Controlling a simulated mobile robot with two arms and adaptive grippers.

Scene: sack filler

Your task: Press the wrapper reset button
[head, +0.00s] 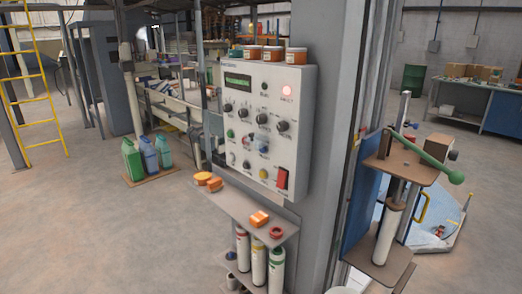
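A light grey control panel box (264,112) is mounted on a grey column in the middle of the head view. It has a green display (238,80), several black knobs and a lit red lamp (287,90) at the upper right. Lower down are a green button (230,133), a blue button (263,149) and a red rocker switch (283,178). The labels are too small to read, so I cannot tell which control is the wrapper reset button. Neither of my grippers is in view, and nothing touches the panel.
Amber jars stand on the panel's top. Below it, a grey shelf (238,212) juts out with orange items, and cylinders stand under it. A post with a green-handled lever (428,155) stands at right. Jugs (148,156) stand at left. The floor in front is clear.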

